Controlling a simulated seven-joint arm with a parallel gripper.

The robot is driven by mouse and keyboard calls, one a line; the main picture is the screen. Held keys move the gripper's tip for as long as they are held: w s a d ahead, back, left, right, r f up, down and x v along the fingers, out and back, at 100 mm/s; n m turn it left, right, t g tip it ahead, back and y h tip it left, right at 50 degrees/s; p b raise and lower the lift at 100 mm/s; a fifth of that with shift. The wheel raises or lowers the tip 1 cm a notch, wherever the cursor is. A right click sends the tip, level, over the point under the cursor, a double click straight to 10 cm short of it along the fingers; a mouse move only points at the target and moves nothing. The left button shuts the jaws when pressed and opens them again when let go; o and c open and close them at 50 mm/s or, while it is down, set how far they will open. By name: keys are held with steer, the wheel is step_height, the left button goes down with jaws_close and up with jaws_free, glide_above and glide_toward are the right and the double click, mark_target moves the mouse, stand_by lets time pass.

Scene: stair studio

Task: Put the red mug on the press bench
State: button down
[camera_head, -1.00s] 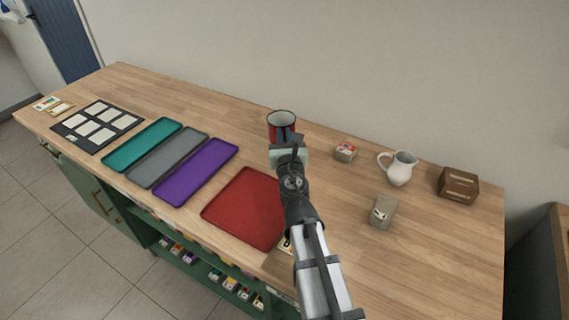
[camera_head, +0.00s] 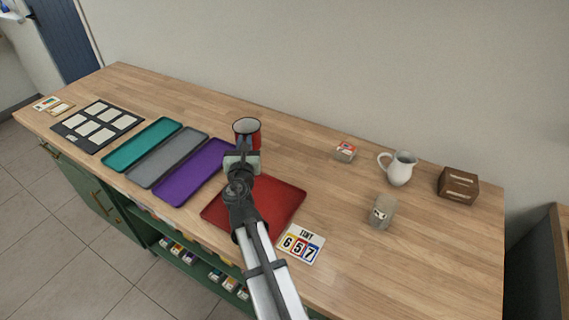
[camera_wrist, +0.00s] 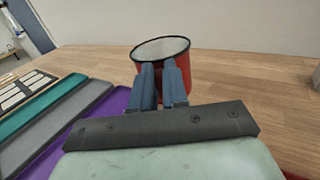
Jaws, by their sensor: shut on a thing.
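The red mug (camera_head: 247,127) has a dark rim and a pale inside, and it is upright. It also shows in the wrist view (camera_wrist: 178,75), just beyond my fingers. My gripper (camera_wrist: 160,80) is shut on the mug at its near side. In the head view my gripper (camera_head: 243,150) is over the far edge of the red tray, next to the purple tray. I cannot tell whether the mug's base touches the wooden bench top (camera_head: 430,245). No separate surface marked as the press bench can be made out.
Red (camera_head: 284,203), purple (camera_head: 177,192), grey (camera_head: 146,178) and teal (camera_head: 115,159) trays lie on the left half. A number card (camera_head: 301,244), stone block (camera_head: 382,212), white jug (camera_head: 400,169), small box (camera_head: 345,151) and brown box (camera_head: 458,187) are to the right.

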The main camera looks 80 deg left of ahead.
mark_target(259, 135)
steer(key=w+m+t, duration=0.1)
steer(key=w+r+m+t+h, duration=0.1)
steer(key=t, duration=0.1)
steer(key=w+r+m+t, duration=0.1)
steer(key=w, duration=0.1)
steer(key=shift+w+a+h, duration=0.1)
steer(key=shift+a+h, duration=0.05)
steer(key=shift+h, duration=0.15)
steer(key=shift+w+d+r+m+t+h, duration=0.45)
steer(key=shift+w+m+t+h, duration=0.1)
steer(key=shift+w+t, duration=0.15)
steer(key=shift+w+d+r+m+t+h, duration=0.4)
steer(key=shift+w+d+m+t+h, duration=0.15)
steer(key=shift+t, duration=0.2)
steer(key=shift+w+d+r+m+t+h, duration=0.4)
steer(key=shift+w+m+t, duration=0.2)
steer(key=shift+w+t, duration=0.15)
steer(key=shift+f, duration=4.8)
steer(key=c, duration=1.1)
jaws_free()
steer(key=shift+f, duration=0.1)
